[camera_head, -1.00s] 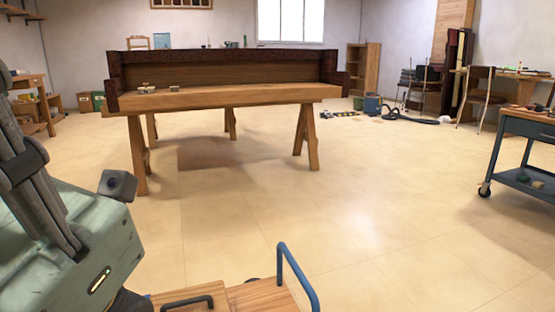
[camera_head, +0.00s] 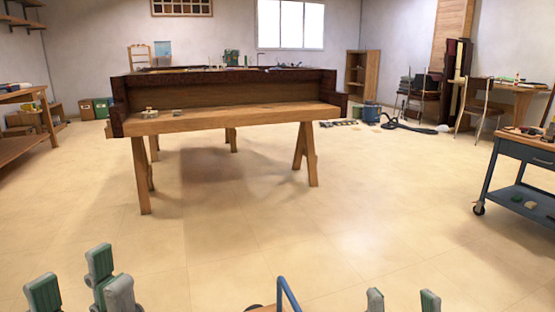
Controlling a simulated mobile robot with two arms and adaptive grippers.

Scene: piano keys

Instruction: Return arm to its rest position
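My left gripper (camera_head: 75,290) shows at the bottom left, its green-padded fingers apart with nothing between them. My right gripper (camera_head: 403,302) shows only by two green-padded fingertips at the bottom edge, apart and empty. Both are well short of the wooden piano case (camera_head: 230,117), which rests on trestle legs across the floor. Small pale pieces (camera_head: 150,113) lie on the left part of its bed. The rest of both arms is out of view.
A blue-grey cart (camera_head: 525,150) stands at the right. A wooden bench (camera_head: 22,140) is at the left. A blue handle (camera_head: 287,293) rises at the bottom centre. A hose (camera_head: 410,127) lies on the far floor.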

